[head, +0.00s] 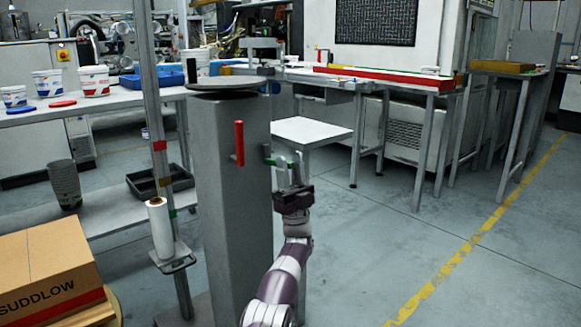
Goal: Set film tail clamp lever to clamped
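A red upright handle (239,143) stands on the front of a tall grey column (222,215). It looks like the lever, but no label shows. A small green bar (279,161) lies roughly level at the column's right side, on a dark bracket. The red handle is clear of the gripper.
A round grey plate (226,83) tops the column. A metal post (152,110) with colored marks and a white roll (160,228) stands left. A white-topped stand (312,131) is behind the gripper. A cardboard box (45,268) is lower left. The right floor is clear.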

